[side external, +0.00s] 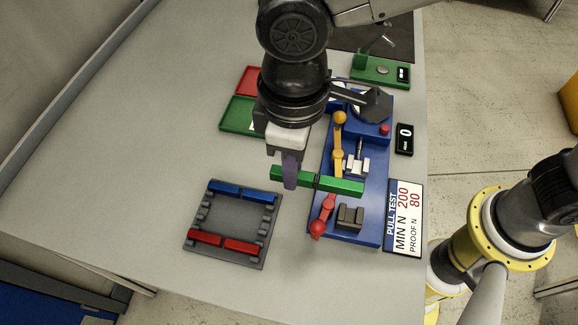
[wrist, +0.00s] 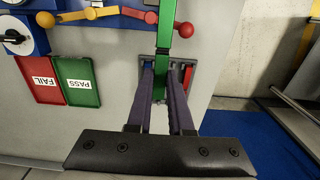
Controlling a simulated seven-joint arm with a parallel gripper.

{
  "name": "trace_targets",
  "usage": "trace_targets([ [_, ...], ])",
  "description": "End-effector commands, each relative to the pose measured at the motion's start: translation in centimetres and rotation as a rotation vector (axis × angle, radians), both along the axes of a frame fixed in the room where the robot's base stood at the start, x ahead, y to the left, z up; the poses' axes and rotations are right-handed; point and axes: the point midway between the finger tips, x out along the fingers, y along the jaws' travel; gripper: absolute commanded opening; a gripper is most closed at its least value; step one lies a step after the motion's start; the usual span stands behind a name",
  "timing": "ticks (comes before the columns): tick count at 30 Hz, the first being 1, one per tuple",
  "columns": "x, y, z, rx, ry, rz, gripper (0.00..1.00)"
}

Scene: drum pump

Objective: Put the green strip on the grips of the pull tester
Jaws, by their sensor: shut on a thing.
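My gripper (side external: 290,172) is shut on the green strip (side external: 338,185) near the strip's left end, in the side external view. The strip is a long bar with a dark band near its middle, held roughly level above the table. Its right part reaches over the blue pull tester (side external: 372,212). In the wrist view the strip (wrist: 187,45) runs up from between my gripper's fingers (wrist: 165,85). The tester has two grey grips, one farther (side external: 357,167) and one nearer (side external: 349,217). An orange lever (side external: 338,140) and a red lever (side external: 324,213) stand at its left side.
The table's left side is clear.

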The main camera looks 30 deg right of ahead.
Motion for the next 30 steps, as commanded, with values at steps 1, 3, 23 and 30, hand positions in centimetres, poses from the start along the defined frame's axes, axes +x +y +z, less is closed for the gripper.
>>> trace_targets([
  [1,0.0,0.1,0.4,0.003,-0.001,0.0,0.0],
  [3,0.0,0.0,0.7,0.001,-0.001,0.0,0.0],
  [23,0.0,-1.3,-1.0,0.024,-0.009,-0.566,0.0],
  [30,0.4,-6.2,-3.6,0.023,-0.004,-1.089,0.0],
])
